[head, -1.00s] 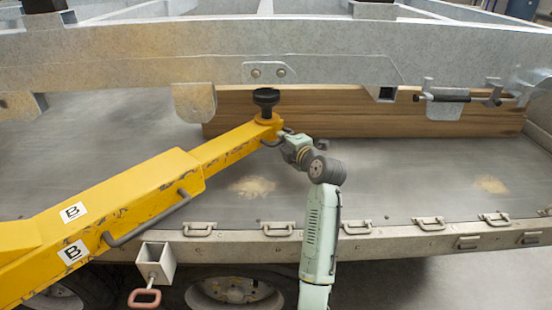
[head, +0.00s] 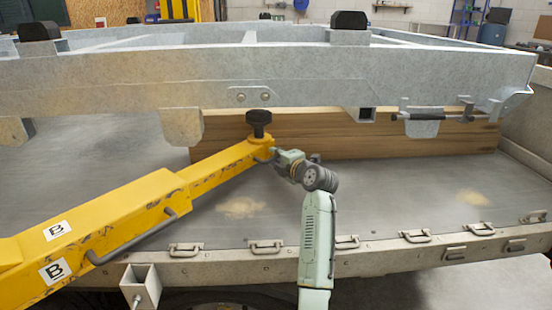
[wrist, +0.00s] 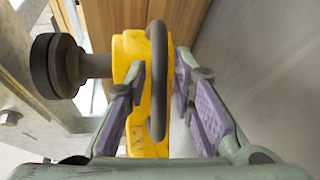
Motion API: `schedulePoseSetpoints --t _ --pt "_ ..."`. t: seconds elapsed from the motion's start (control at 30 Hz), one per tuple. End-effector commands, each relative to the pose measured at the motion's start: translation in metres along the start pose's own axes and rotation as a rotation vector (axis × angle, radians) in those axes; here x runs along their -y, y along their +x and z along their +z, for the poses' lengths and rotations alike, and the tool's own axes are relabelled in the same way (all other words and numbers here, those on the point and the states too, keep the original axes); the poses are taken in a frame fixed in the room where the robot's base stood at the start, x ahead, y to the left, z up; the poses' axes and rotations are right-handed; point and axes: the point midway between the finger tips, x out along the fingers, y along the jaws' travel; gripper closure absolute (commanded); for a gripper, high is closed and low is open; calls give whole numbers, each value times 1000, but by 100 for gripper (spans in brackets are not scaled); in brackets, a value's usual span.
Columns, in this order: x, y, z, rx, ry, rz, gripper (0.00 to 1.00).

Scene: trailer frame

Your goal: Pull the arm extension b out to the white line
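The yellow arm extension b (head: 228,165) sticks out of the thicker yellow arm (head: 110,220) marked B, at the left in the head view. A black round pad on a post (head: 258,122) stands on its outer end, under the grey frame. A dark handle (wrist: 157,80) runs along the extension's end face in the wrist view. My gripper (head: 277,157) is at this end. Its purple-padded fingers (wrist: 160,62) are open, one on each side of the handle, with small gaps showing. I cannot make out a white line on the extension.
The galvanized frame (head: 200,85) lies just above my gripper. A wooden beam (head: 340,137) stands behind it on the grey deck (head: 380,190). Metal latches (head: 265,247) line the deck's near edge. Deck to the right of my arm is mostly clear.

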Motion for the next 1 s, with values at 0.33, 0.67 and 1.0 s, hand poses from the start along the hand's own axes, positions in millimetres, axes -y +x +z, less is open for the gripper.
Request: schedulePoseSetpoints --t 0.33,0.67,1.0 --pt "0 0 -2 -4 0 0 69" --pt "0 -40 0 0 -2 2 69" --pt "0 -105 0 -1 0 0 69"
